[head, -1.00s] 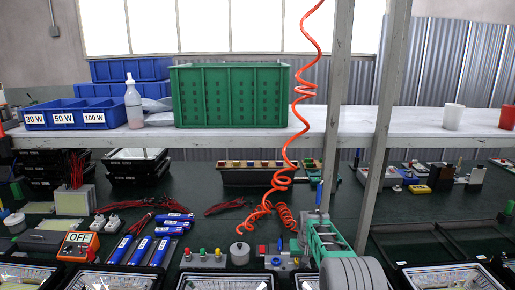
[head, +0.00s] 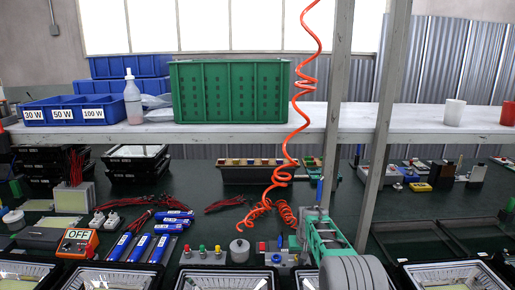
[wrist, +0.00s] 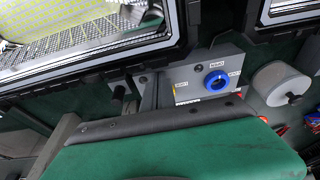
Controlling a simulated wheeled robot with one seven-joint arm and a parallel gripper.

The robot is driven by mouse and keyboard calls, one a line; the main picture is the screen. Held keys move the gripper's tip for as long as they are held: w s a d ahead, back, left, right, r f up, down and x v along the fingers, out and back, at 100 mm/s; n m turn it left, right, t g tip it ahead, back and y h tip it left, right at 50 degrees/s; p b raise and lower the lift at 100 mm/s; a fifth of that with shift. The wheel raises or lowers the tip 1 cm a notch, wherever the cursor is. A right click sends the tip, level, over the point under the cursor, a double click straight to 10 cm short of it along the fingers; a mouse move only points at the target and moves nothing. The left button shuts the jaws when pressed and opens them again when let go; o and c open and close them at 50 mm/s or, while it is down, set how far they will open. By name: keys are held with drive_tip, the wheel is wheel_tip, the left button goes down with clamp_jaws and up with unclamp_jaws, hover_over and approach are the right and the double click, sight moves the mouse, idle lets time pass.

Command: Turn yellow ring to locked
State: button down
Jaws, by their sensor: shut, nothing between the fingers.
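A grey block (wrist: 203,72) with a blue ring (wrist: 216,81) and small white labels stands near the middle of the wrist view. It appears to be the grey block (head: 275,259) with red and blue parts in the head view, left of my arm. I cannot make out a yellow ring clearly; a small yellow strip (wrist: 174,90) shows at the block's edge in the wrist view, and I cannot tell what it is. My gripper (wrist: 140,93) is shut and empty, beside the block, partly hidden by my green-and-dark wrist housing. I cannot tell whether it touches the block.
A grey cylinder with a knob (head: 240,250) and a block with coloured buttons (head: 203,257) stand left of the ring block. A coiled red hose (head: 285,175) hangs behind; a shelf post (head: 340,110) rises near my arm.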

drive_tip(key=shift+s, duration=0.3)
wheel_tip(320, 180, up, 6)
drive_tip(key=p, duration=0.2)
drive_tip(key=shift+p, duration=0.35)
drive_tip(key=s+r, duration=1.4)
drive_tip(key=s, duration=0.2)
drive_tip(key=s+a+f, duration=0.1)
drive_tip(key=s, duration=2.2)
drive_tip(key=shift+s+f+t, duration=0.15)
drive_tip(key=shift+s+t, duration=0.1)
drive_tip(key=shift+t, duration=0.05)
